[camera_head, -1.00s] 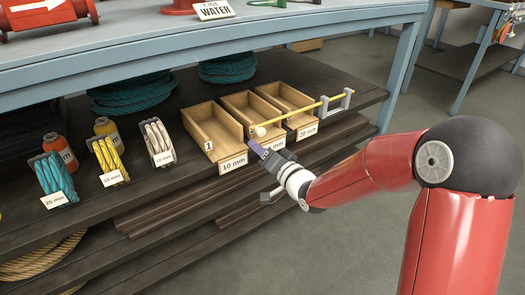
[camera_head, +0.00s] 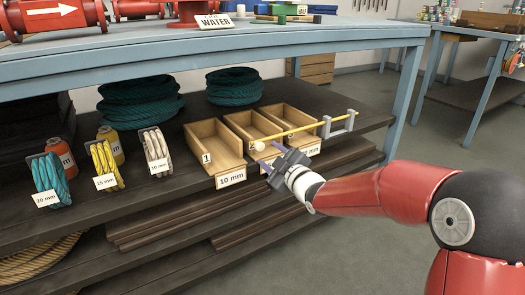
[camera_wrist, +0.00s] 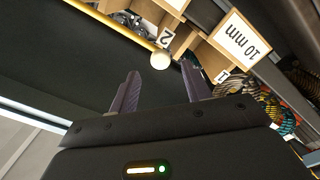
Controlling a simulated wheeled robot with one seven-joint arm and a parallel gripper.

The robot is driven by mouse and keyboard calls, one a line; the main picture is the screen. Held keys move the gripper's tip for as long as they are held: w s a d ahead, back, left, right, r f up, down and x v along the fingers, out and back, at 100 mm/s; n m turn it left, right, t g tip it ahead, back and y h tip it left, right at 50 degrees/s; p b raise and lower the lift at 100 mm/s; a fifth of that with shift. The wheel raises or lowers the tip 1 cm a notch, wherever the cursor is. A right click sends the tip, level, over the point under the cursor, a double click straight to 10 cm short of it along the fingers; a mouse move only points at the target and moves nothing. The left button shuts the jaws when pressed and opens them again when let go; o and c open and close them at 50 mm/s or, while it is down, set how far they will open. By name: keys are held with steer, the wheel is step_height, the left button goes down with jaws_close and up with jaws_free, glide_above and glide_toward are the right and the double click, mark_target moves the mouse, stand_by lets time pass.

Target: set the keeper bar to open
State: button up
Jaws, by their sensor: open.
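The keeper bar (camera_head: 297,131) is a thin yellow rod with a cream ball knob (camera_head: 260,147) at its left end and a grey bracket (camera_head: 338,125) at its right end. It lies across the fronts of the second and third wooden boxes; the front of box 1 (camera_head: 208,158) is clear of it. My gripper (camera_head: 265,155) is open and empty, its purple fingers pointing at the knob end. In the wrist view, the knob (camera_wrist: 160,60) appears between and just beyond the fingertips (camera_wrist: 161,75), with no contact visible.
Rope spools (camera_head: 49,182) and bottles (camera_head: 110,146) stand to the left on the dark shelf (camera_head: 150,195). Teal rope coils (camera_head: 140,112) lie behind. The blue table edge (camera_head: 220,52) overhangs the shelf, and its leg (camera_head: 405,100) stands to the right.

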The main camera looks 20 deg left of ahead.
mark_target(261, 148)
steer(key=x, duration=0.6)
steer(key=shift+a, duration=0.15)
steer(key=shift+c, duration=0.2)
jaws_close()
